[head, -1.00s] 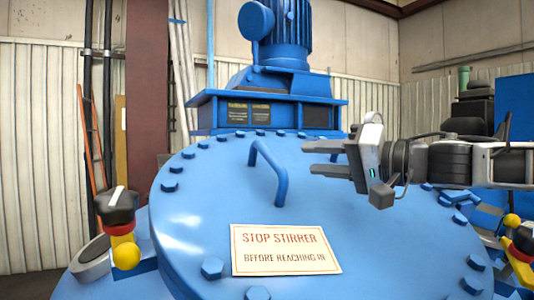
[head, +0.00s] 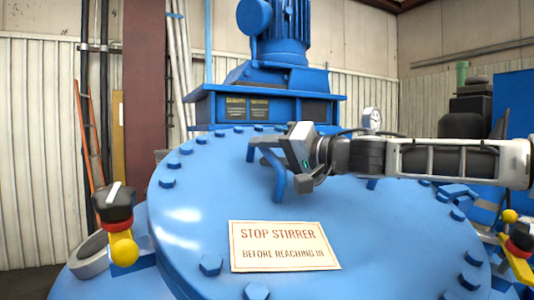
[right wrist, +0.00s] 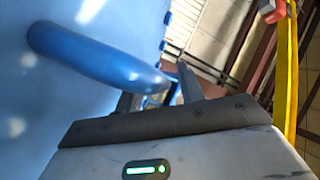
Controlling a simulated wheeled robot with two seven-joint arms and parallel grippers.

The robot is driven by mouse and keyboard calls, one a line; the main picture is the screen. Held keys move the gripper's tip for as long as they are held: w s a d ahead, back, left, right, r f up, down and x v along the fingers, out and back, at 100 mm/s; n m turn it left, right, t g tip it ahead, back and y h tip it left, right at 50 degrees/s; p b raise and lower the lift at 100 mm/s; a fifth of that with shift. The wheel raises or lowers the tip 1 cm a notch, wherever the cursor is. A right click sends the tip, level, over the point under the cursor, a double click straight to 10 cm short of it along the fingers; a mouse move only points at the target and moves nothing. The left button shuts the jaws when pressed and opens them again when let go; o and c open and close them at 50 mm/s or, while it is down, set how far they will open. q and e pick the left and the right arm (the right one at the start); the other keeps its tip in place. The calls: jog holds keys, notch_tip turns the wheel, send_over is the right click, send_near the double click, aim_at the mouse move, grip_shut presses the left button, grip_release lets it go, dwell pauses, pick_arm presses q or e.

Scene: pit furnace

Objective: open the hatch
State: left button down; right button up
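The hatch is a large round blue lid (head: 195,195) with bolts around its rim, and it lies closed in the head view. A blue bar handle (head: 279,186) stands up from it; in the right wrist view the handle (right wrist: 95,57) runs in from the left to my fingers. My right gripper (head: 260,152) is at the handle's upper part, with its fingers apart. In the right wrist view the fingers of my right gripper (right wrist: 158,92) show a gap, and the handle covers part of the left one. I cannot tell whether they touch the handle. My left gripper is out of view.
A sign (head: 280,246) lies on the lid's front. A blue motor housing (head: 265,107) stands behind it. Black knobs with yellow balls are at left (head: 115,222) and right (head: 518,250). A gauge (head: 372,117) shows behind my right arm.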

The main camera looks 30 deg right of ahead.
jog(key=shift+w, duration=0.1)
grip_shut()
jog(key=shift+r, duration=0.65)
jog(key=s+d+r+m+y, duration=0.1)
jog(key=s+d+r, duration=0.2)
jog(key=r, duration=0.5)
jog(key=s+d+r+m+t+y, duration=0.1)
jog(key=s+d+r, duration=0.3)
jog(key=r, duration=0.4)
jog(key=s+d+r+m+y, duration=0.1)
jog(key=s+d+r+y, duration=0.2)
jog(key=r, duration=0.5)
jog(key=shift+s+d, duration=0.45)
jog(key=shift+s, duration=0.5)
